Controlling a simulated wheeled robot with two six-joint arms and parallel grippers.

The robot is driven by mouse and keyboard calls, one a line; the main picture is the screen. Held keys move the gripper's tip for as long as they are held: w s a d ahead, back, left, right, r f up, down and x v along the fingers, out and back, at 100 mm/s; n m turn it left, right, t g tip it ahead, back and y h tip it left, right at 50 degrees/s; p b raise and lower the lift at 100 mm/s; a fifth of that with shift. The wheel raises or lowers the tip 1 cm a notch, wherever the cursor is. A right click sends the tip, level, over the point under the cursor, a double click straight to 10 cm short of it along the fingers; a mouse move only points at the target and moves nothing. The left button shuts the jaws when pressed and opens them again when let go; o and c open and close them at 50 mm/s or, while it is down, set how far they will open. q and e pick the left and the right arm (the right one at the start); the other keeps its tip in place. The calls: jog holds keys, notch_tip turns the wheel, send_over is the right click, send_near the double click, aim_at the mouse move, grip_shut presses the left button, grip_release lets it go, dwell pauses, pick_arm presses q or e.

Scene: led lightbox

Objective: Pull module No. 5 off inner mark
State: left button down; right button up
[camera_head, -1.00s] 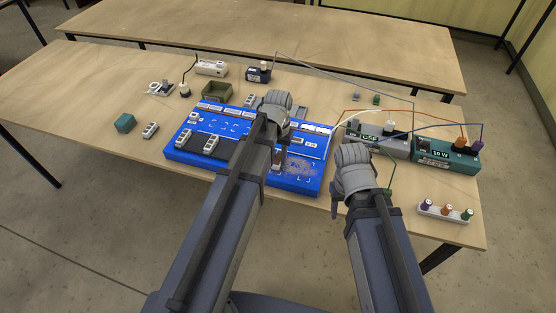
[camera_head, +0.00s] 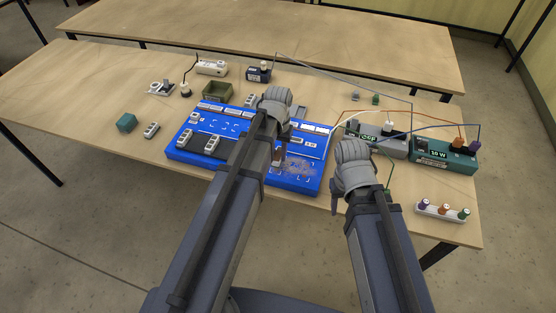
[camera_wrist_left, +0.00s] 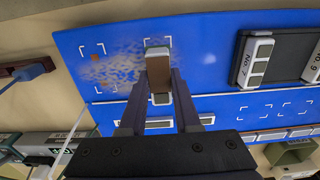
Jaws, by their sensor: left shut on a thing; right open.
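My left gripper (camera_wrist_left: 158,98) is shut on a small module (camera_wrist_left: 158,72) with a brown face and a pale top end, over the blue board (camera_wrist_left: 215,70). The module stands at white corner marks beside a brown-speckled patch; its number is not readable, and I cannot tell whether it touches the board. In the head view the left gripper (camera_head: 279,150) is over the right half of the blue board (camera_head: 312,187), its arm hiding the middle. My right gripper (camera_head: 338,203) is open near the table's front edge, right of the board, with its fingers partly hidden.
Module No. 7 (camera_wrist_left: 257,60) sits on a dark strip of the board. A teal 10 W box (camera_head: 445,153) and a grey unit (camera_head: 385,143) with cables stand at right. A plug holder (camera_head: 443,211) is at front right. A green tray (camera_head: 216,91) stands behind the board.

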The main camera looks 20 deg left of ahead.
aim_at(278, 153)
pick_arm(q)
jog(key=shift+r+p, duration=2.5)
jog(key=shift+r, duration=0.2)
